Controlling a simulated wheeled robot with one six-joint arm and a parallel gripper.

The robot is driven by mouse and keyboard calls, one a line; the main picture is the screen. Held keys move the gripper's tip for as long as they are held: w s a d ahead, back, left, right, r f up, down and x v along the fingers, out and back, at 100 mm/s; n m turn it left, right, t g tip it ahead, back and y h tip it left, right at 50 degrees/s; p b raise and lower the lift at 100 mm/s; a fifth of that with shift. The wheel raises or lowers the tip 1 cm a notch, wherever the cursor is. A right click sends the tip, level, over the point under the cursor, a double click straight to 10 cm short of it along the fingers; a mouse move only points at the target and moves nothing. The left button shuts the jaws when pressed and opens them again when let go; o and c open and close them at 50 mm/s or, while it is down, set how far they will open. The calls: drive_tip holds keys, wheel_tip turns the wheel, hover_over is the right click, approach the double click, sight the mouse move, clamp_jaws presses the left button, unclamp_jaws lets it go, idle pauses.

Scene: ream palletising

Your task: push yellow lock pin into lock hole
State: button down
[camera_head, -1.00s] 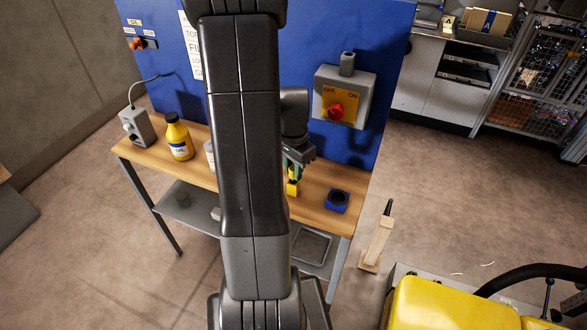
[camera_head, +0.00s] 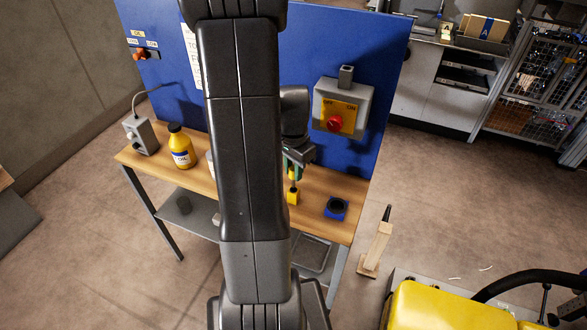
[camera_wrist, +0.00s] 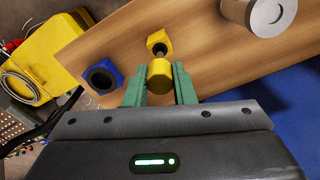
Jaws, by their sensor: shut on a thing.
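My gripper (camera_wrist: 159,88) is shut on the yellow lock pin (camera_wrist: 159,76), whose round end shows between the green fingertips in the wrist view. In the head view the gripper (camera_head: 293,170) is above the bench, left of and below the switch box. Under it stands a yellow block (camera_head: 293,197) with a dark hole in its top; it also shows in the wrist view (camera_wrist: 160,41). The grey switch box (camera_head: 344,83) on the blue panel has a yellow OFF/ON plate (camera_head: 350,122) and a red knob (camera_head: 335,124).
A blue block (camera_head: 335,208) with a dark round opening sits right of the yellow block on the wooden bench (camera_head: 318,192). A yellow oil bottle (camera_head: 181,150) and grey box (camera_head: 140,136) stand left. The blue panel (camera_head: 386,60) rises behind the bench.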

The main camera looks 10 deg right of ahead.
sight(293, 168)
wheel_tip(293, 168, up, 4)
drive_tip(key=p, duration=0.3)
idle(0.4)
drive_tip(key=shift+f, duration=0.1)
